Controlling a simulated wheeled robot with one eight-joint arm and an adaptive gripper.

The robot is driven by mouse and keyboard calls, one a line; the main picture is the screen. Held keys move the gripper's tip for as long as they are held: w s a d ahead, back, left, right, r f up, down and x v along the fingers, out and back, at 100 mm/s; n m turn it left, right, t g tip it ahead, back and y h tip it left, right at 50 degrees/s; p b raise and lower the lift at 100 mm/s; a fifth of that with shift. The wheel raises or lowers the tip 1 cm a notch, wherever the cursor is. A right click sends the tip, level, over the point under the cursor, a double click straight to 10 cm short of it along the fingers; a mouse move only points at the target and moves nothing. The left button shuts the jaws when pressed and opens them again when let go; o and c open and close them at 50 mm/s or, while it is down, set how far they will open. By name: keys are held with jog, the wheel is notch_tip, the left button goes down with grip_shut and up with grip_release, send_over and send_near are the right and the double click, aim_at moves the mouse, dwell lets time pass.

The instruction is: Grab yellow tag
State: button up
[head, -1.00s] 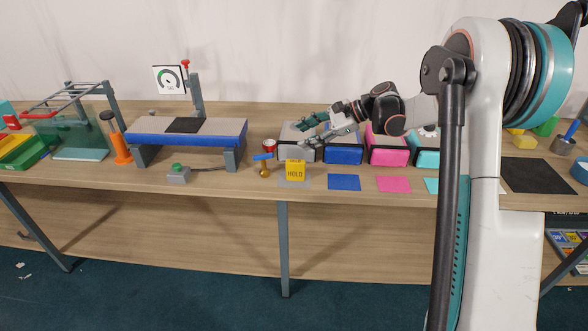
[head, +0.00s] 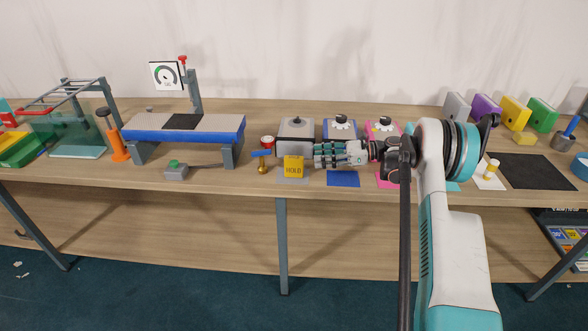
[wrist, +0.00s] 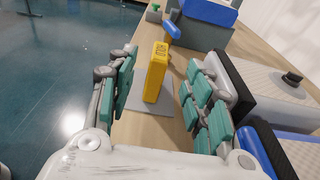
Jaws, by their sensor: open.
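The yellow tag (head: 293,167), marked HOLD, stands upright on a grey square pad (head: 291,180) near the table's front edge. In the wrist view the tag (wrist: 156,72) stands ahead, between the two spread fingers. My gripper (head: 318,155) is open and empty, just right of the tag and pointing left toward it. In the wrist view my gripper (wrist: 160,95) has one finger on each side, with gaps between them and the tag.
A grey box (head: 296,138) and a blue box (head: 340,130) stand behind my gripper. A brass valve with a blue handle (head: 261,155) is just left of the tag. A blue-edged bench (head: 186,139) stands further left. The front edge (head: 250,198) is close.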

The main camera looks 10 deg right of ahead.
aim_at(294, 157)
jog(key=x, duration=0.5)
jog(key=shift+b, duration=0.4)
jog(key=b+x, duration=0.2)
jog(key=x, duration=0.3)
jog(key=shift+w+f, duration=0.1)
jog(key=shift+f, duration=0.05)
grip_shut()
